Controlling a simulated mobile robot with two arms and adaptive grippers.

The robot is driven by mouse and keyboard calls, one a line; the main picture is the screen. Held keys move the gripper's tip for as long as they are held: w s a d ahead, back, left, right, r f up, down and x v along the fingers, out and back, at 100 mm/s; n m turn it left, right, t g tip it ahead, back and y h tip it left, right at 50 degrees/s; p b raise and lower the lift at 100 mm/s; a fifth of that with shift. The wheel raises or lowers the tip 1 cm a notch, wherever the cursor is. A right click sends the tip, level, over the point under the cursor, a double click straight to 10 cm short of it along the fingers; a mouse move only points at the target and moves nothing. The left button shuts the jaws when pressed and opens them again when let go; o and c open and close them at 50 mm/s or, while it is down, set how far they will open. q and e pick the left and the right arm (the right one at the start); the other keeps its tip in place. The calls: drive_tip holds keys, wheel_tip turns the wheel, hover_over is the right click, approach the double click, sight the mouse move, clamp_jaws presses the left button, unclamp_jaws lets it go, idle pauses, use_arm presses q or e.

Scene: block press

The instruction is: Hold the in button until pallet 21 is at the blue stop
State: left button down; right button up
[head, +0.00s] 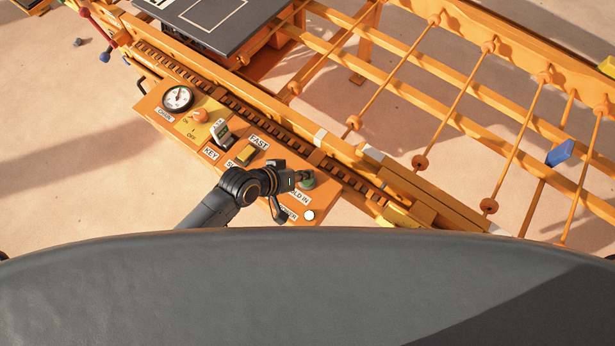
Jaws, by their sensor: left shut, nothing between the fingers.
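A dark grey pallet (205,14) with a pale outline lies on the orange conveyor at the top left; no number on it can be read. The blue stop (560,153) stands at the right among the rollers, well apart from the pallet. The in button (308,183), greenish and partly hidden, sits on the orange panel by a label ending in "OLD IN". My left gripper (299,177) is shut and empty, its tips over or against this button; I cannot tell whether it is pressed. My right gripper is not in view.
The orange control panel (153,104) carries a gauge (178,98), an orange knob (199,116), a key switch (222,132), a yellow switch (245,154) and a white round lamp or button (308,215). A yellow part (607,66) shows far right.

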sight(305, 181)
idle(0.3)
use_arm(q)
drive_tip(key=shift+f, duration=0.4)
drive_tip(key=shift+f+b, duration=0.45)
drive_tip(key=shift+f, duration=0.1)
idle(1.6)
drive_tip(key=shift+r, duration=0.1)
idle(3.4)
drive_tip(key=shift+r+p, duration=0.85)
drive_tip(key=shift+p, duration=0.2)
wheel_tip(305, 181, up, 5)
drive_tip(key=p, duration=0.5)
drive_tip(key=shift+r, duration=0.1)
